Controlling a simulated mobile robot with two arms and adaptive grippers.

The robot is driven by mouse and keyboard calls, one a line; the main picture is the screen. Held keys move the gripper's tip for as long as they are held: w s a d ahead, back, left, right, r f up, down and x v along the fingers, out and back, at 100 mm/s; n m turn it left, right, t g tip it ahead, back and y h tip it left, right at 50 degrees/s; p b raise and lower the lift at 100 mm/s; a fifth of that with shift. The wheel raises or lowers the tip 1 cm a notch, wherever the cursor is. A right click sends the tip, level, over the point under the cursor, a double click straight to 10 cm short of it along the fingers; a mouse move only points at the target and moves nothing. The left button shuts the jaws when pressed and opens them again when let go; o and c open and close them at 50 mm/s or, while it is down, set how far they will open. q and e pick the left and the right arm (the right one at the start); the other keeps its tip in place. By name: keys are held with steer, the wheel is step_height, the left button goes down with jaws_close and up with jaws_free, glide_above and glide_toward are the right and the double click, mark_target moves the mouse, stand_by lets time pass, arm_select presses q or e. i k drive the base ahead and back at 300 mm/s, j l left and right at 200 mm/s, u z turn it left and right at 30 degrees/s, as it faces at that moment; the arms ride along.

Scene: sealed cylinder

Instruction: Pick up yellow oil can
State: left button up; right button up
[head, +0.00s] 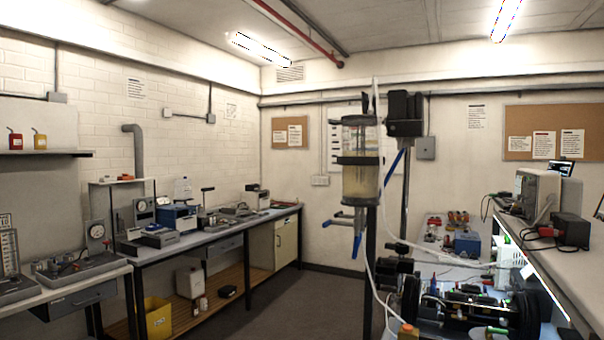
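The yellow oil can (40,139) stands upright on a wall shelf at the far left of the head view. It is small, with a thin spout rising from its top. A similar red oil can (15,140) stands just left of it on the same shelf (45,153), with a small gap between them. Neither of my grippers shows in the head view.
Below the shelf, a left bench (75,293) holds gauges and instruments. A longer bench (215,236) with devices runs along the left wall. A clear cylinder rig (361,180) with blue-handled valves stands right of centre. The floor (285,312) between is clear.

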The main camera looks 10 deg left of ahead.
mark_target(40, 141)
steer(key=u, duration=1.75)
steer(key=i+j, duration=0.45)
steer(key=j+u, duration=0.05)
steer(key=j, duration=0.05)
